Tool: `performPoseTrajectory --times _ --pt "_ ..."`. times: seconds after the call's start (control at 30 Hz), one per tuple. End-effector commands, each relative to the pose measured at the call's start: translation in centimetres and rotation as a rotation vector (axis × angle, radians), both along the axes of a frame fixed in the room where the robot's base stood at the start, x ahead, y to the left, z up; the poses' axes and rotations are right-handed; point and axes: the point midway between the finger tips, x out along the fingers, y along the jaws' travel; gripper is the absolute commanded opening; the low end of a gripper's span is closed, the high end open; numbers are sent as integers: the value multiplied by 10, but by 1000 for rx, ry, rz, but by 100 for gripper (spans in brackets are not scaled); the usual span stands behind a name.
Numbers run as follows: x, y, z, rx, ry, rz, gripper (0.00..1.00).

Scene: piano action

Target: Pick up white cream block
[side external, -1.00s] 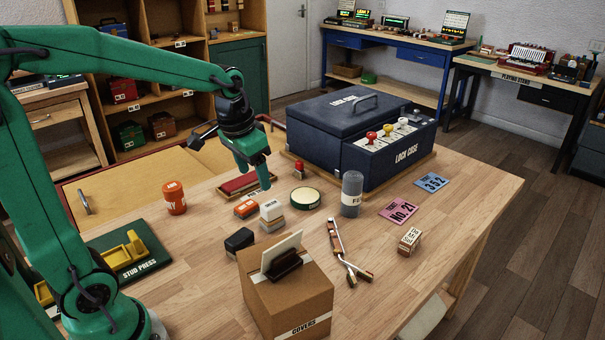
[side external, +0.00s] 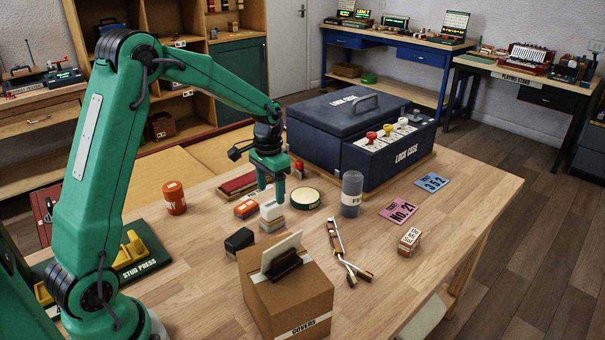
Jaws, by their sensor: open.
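The gripper is open and holds nothing. I cannot tell whether the fingers touch the block.
An orange block (side external: 246,208) and a black block (side external: 239,240) lie close by on the left. The round tin (side external: 305,198) is close on the right. A cardboard box (side external: 287,300) stands in front, and the dark blue lock case (side external: 350,140) stands behind.

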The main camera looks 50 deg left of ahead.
Motion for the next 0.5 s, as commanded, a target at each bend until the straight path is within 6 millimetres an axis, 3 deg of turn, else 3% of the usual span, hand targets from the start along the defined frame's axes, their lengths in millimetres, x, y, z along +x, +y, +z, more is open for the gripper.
performPoseTrajectory --times 0.5 --pt "0 0 -26 0 1 0 63"
